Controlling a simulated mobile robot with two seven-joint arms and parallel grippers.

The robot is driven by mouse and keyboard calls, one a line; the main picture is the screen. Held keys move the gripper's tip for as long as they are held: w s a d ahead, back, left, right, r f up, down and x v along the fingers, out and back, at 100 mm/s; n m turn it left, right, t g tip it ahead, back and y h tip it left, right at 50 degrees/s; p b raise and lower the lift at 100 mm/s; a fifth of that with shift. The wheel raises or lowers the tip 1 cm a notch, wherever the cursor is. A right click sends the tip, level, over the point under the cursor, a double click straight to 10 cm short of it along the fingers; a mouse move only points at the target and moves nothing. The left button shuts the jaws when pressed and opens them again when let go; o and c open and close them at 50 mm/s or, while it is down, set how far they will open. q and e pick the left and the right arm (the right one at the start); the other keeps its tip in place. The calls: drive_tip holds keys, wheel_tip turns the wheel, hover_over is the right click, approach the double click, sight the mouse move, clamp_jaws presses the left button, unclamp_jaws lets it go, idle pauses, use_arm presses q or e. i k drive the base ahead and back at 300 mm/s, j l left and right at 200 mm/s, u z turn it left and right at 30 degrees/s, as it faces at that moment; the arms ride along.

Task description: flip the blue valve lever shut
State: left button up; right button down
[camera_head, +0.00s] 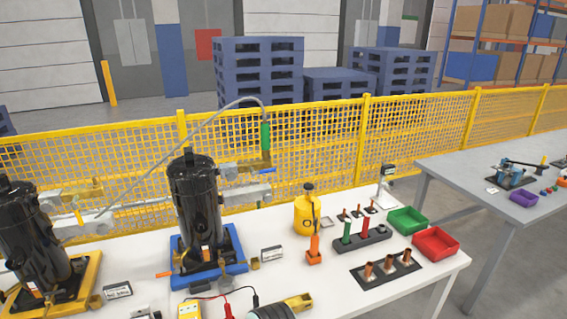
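A small blue lever (264,170) sits on a brass and grey valve fitting (242,168) behind and to the right of the middle black compressor (196,200). It looks roughly level, lying along the fitting and pointing right. A green handle-like cylinder (265,136) stands upright just above it, with a pale hose (180,130) curving from its top down to the left. The lever is small, so its exact angle is hard to tell. Neither of my grippers shows in the head view.
The compressor stands on a blue base (238,262) on the white table (330,286). A second black compressor (32,235) is at left. A yellow bottle (307,212), green bin (408,220) and red bin (436,243) stand right. Yellow mesh fence (420,130) runs behind.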

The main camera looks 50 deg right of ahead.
sight(250, 169)
drive_tip(key=k+l, duration=0.1)
drive_tip(key=l, duration=0.4)
drive_tip(key=k+l, duration=0.1)
drive_tip(key=l, duration=0.4)
drive_tip(key=k+l, duration=0.15)
drive_tip(key=l, duration=0.35)
